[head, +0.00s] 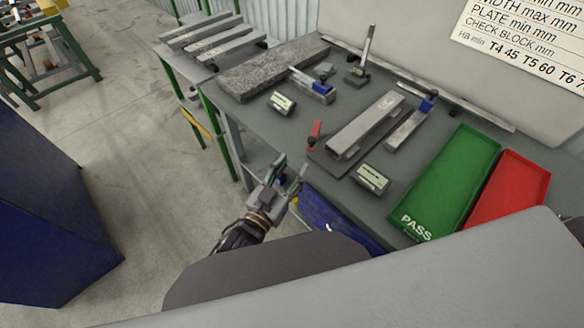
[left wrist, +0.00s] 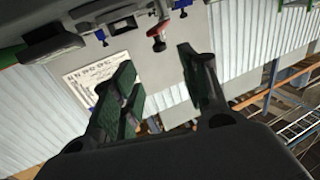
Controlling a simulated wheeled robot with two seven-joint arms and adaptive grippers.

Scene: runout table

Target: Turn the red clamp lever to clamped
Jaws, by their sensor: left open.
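The red clamp lever (head: 315,133) stands at the left end of a dark fixture plate (head: 330,160) on the grey table. A grey metal block (head: 366,124) lies on that plate. My left gripper (head: 290,178) is open and empty at the table's near left edge, apart from the lever and nearer to me. In the left wrist view the lever (left wrist: 158,31) shows beyond the gap between the open fingers (left wrist: 162,78), near the top. Whether the lever touches the block is too small to tell. My right gripper is not in view.
A small display unit (head: 371,179) stands at the plate's near side, and another (head: 282,103) lies farther back. A green PASS tray (head: 449,190) and a red tray (head: 513,190) are to the right. A rough stone slab (head: 270,70) lies at the back left.

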